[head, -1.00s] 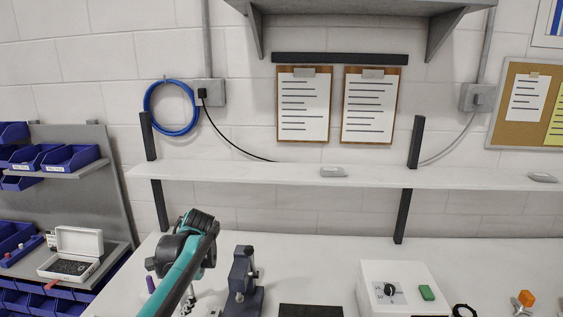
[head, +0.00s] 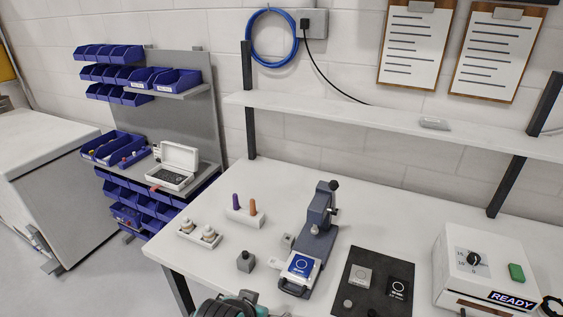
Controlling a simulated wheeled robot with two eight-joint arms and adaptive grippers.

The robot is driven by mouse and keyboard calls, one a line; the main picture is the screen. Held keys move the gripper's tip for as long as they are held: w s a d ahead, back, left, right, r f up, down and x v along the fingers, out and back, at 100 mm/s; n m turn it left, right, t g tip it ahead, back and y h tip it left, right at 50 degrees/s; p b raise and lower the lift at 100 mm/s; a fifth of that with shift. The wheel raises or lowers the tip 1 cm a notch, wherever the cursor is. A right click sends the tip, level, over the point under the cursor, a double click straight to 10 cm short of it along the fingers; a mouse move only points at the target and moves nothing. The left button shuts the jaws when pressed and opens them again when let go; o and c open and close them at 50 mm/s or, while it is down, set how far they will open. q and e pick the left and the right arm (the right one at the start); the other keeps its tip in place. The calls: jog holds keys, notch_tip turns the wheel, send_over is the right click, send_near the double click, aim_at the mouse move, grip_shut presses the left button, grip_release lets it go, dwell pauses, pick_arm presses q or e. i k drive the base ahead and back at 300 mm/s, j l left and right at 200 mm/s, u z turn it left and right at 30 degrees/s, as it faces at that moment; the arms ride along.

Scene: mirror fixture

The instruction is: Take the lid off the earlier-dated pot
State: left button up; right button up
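Two small pale pots with lids, a left one (head: 186,226) and a right one (head: 209,233), stand side by side in a white holder (head: 190,240) near the table's left edge. Both lids appear to be on. Any dates on the pots are too small to read. A teal and dark part of one of my arms shows at the bottom edge of the head view, nearer to me than the pots. No gripper fingertips are in view.
A white block with purple and orange pegs (head: 245,217) stands right of the pots. Beyond are a dark press-like fixture (head: 319,235), a small dark block (head: 245,262), a black mat (head: 352,283) and a white box marked READY (head: 452,275). Blue bins (head: 112,148) stand left, off the table.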

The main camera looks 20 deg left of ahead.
aim_at(208, 230)
jog(key=u, duration=1.3)
jog(key=z, duration=0.4)
jog(key=i+j+z, duration=0.15)
jog(key=z, duration=0.15)
jog(key=i+j+z, duration=0.15)
jog(key=j+z, duration=0.45)
jog(key=i+j, duration=0.05)
jog(key=j, duration=0.05)
